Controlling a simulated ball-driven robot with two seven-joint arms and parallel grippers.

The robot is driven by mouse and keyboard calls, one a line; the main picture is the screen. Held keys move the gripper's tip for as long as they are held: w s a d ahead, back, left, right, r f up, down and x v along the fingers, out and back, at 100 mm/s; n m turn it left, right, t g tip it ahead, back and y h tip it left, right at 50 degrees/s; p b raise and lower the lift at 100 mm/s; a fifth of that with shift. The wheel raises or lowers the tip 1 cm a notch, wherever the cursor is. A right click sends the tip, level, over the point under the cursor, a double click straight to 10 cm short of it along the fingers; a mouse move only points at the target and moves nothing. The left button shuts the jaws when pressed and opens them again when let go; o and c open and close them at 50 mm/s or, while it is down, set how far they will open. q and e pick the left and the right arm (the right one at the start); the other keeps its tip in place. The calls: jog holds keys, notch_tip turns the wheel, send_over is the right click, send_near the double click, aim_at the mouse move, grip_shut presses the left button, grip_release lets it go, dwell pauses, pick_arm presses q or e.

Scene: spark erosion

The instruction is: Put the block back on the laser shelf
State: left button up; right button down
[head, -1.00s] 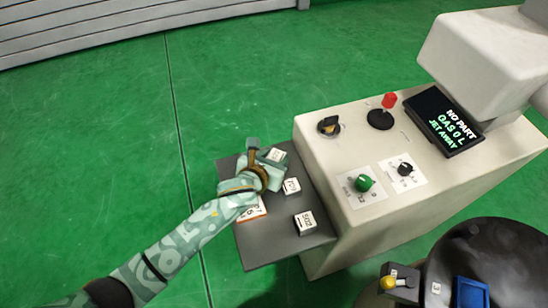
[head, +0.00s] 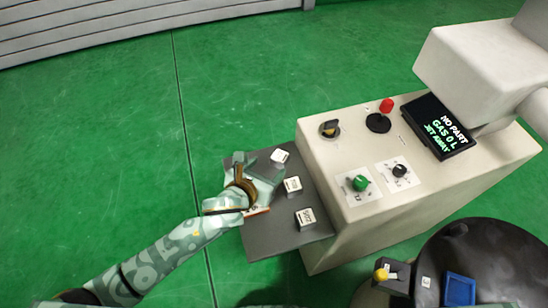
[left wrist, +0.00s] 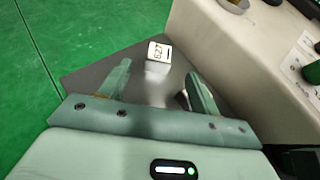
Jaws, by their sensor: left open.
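The dark grey shelf (head: 265,238) sticks out from the left side of the machine; it also shows in the left wrist view (left wrist: 86,76). A white labelled block (head: 280,156) rests at its far end, and a block with dark print shows ahead of my fingers in the left wrist view (left wrist: 158,52). Two more labelled white blocks, the middle one (head: 292,185) and the near one (head: 305,218), stand along the machine side. My left gripper (head: 262,172) is over the shelf, open and empty, its fingers (left wrist: 158,76) apart from the block. My right gripper is not in view.
The cream machine (head: 340,215) has knobs, a red-topped lever (head: 386,106) and a screen (head: 438,126) reading "NO PART, GAS 0 L, JET AWAY". A dark round table (head: 490,250) with a blue tray (head: 459,289) is at lower right. Open green floor lies left.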

pick_arm(q)
jog(key=p+v, duration=0.1)
jog(key=v, duration=0.3)
jog(key=shift+s, duration=0.1)
dwell(0.3)
